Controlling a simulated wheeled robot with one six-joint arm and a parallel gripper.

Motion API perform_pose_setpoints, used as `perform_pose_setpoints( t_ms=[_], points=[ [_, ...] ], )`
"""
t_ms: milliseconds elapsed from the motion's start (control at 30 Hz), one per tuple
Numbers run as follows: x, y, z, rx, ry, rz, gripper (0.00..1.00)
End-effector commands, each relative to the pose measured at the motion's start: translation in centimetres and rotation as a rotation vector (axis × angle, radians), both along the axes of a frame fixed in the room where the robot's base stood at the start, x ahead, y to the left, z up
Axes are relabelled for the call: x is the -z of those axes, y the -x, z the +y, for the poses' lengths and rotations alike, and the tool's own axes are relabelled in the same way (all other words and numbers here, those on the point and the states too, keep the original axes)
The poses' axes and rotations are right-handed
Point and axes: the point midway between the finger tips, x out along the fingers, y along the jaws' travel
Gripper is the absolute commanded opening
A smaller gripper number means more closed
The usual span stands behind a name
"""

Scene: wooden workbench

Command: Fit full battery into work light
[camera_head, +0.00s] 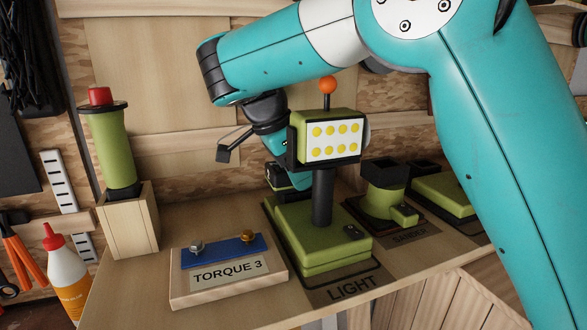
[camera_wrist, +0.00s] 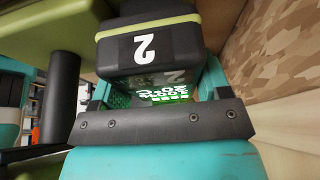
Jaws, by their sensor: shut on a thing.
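The work light has a green head with yellow lamps (camera_head: 336,140), a black post and a green base (camera_head: 310,240) above a LIGHT label. My gripper (camera_head: 292,181) is behind the post, partly hidden. It is shut on a black and green battery (camera_head: 277,174) at the base's rear side. In the wrist view the battery (camera_wrist: 146,50), marked 2, sits between the gripper's teal fingers (camera_wrist: 155,80), with several green indicator bars lit. The light's black post (camera_wrist: 60,95) is to its left. I cannot tell whether the battery is seated in the base.
A wooden block labelled TORQUE 3 (camera_head: 225,271) stands left of the light. A green cylinder with a red top (camera_head: 115,150) stands in a wooden holder farther left. A green tool (camera_head: 384,205) stands on the right, close to the light. A wall panel (camera_wrist: 275,70) is right of the battery.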

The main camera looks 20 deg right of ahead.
Motion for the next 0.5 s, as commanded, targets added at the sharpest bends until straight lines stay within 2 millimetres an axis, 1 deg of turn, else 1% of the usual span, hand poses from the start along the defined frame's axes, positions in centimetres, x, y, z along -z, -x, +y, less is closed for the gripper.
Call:
perform_pose_setpoints(
  t_ms=[67,200,233,267,300,333,367,500],
  points=[
    [0.35,-0.01,0.00,0.001,0.000,-0.001,0.34],
    [0.14,-0.01,0.00,0.001,0.000,-0.001,0.34],
    [0.14,-0.01,0.00,0.001,0.000,-0.001,0.72],
    [0.14,-0.01,0.00,0.001,0.000,-0.001,0.79],
    [0.14,-0.01,0.00,0.001,0.000,-0.001,0.88],
    [0.14,-0.01,0.01,0.001,0.000,-0.001,0.95],
    [0.15,-0.01,0.00,0.001,0.000,-0.001,1.00],
    [0.17,-0.01,-0.01,0.000,0.000,-0.001,1.00]
  ],
)
